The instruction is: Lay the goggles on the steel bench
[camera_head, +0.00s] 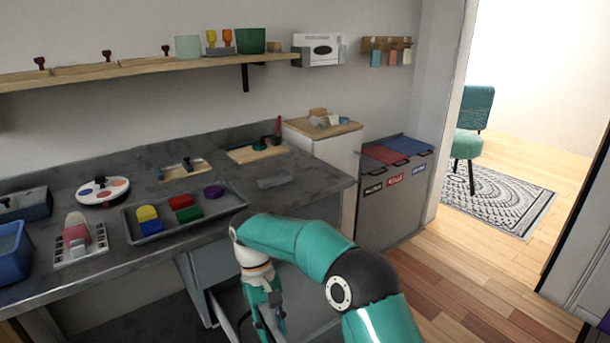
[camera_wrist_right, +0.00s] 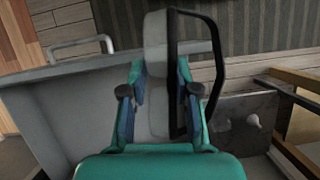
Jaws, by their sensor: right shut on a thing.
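The steel bench (camera_head: 318,182) is the long dark grey worktop along the wall in the head view. My right gripper (camera_head: 268,316) hangs low in front of the bench, below its top, by an open drawer. In the right wrist view my right gripper (camera_wrist_right: 160,103) is shut on the goggles (camera_wrist_right: 155,45), a grey body with a black loop beside it. The goggles are mostly hidden behind my arm and gripper in the head view. My left gripper is not in view.
A grey tray (camera_head: 185,226) with coloured pieces lies on the bench. A white keypad-like block (camera_head: 82,253), a blue bin (camera_head: 12,255) and wooden boards crowd the rest. Bare bench shows at the right end. The open drawer (camera_head: 210,305) is below; its handle (camera_wrist_right: 80,44) shows in the wrist view.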

